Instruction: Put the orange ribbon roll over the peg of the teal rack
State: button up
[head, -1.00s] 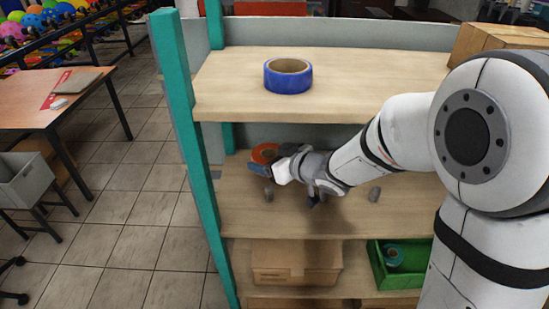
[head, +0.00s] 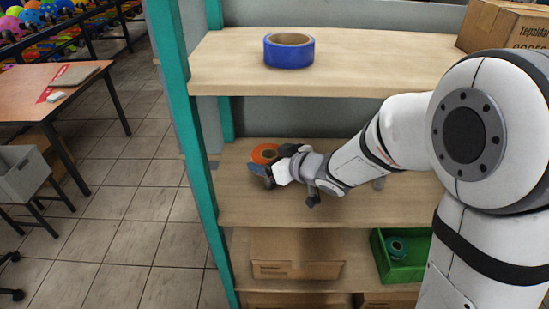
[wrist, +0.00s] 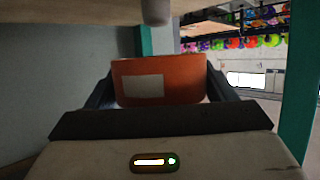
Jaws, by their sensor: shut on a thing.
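The orange ribbon roll (head: 265,152) is held at the tip of my gripper (head: 263,168), in front of the left part of the teal rack's middle level. In the wrist view the roll (wrist: 158,80) sits between the two fingers (wrist: 160,88), with a pale label on its side. The gripper is shut on it. The teal rack (head: 174,75) has teal posts and wooden shelves. A pale rounded stub (wrist: 155,10) shows at the top of the wrist view. Whether the roll touches anything is unclear.
A blue roll (head: 288,50) lies on the top shelf, with a cardboard box (head: 507,25) at its right. Below are a cardboard box (head: 298,268) and a green bin (head: 410,272) holding a teal roll.

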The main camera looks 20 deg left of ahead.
aim_at(271, 184)
jog(key=shift+f+b, duration=2.45)
jog(key=shift+f, duration=0.45)
jog(key=shift+s+d+f+b, duration=0.1)
jog(key=shift+s+f+b, duration=0.15)
jog(key=shift+f+b, duration=0.15)
jog(key=shift+s+d+f+b, duration=0.1)
jog(key=shift+s+f+b, duration=0.15)
jog(key=shift+f, duration=0.25)
jog(key=o, duration=1.1)
jog(key=shift+f, duration=0.15)
jog(key=shift+d, duration=0.15)
jog(key=shift+d+r, duration=0.2)
jog(key=shift+r, duration=0.1)
jog(key=s+d+r, duration=0.2)
jog(key=d+r, duration=0.1)
jog(key=s+d+r+p, duration=0.1)
jog(key=d, duration=0.1)
jog(key=shift+s+d+r, duration=0.1)
jog(key=shift+d+r, duration=0.05)
jog(key=shift+r, duration=0.2)
